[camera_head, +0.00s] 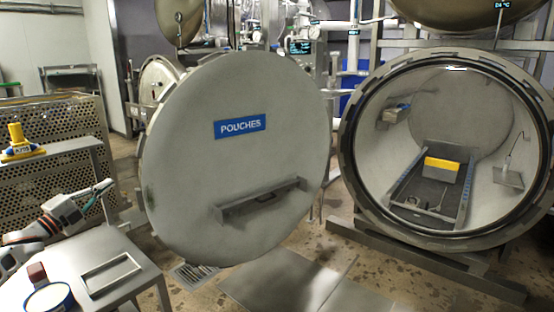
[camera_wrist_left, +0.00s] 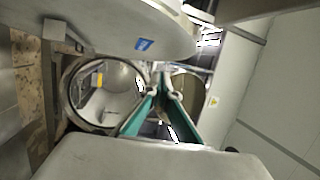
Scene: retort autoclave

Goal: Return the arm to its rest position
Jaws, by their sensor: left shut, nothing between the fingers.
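My left arm comes in from the left edge of the head view. Its gripper (camera_head: 106,185) is over the left side, in front of the perforated metal crate and above the back of the small grey table (camera_head: 123,292). In the left wrist view the teal fingers (camera_wrist_left: 162,92) come together at their tips, with nothing between them. The round retort door (camera_head: 245,170) with a blue POUCHES label stands open to the right of my gripper, apart from it. My right arm does not show.
The open retort chamber (camera_head: 440,120) at the right holds a yellow block (camera_head: 441,170) on a rail carriage. A round tub (camera_head: 48,300) and a reddish-brown block (camera_head: 37,273) are on the table. A yellow device (camera_head: 18,145) sits on a shelf at left. Floor shows below the door.

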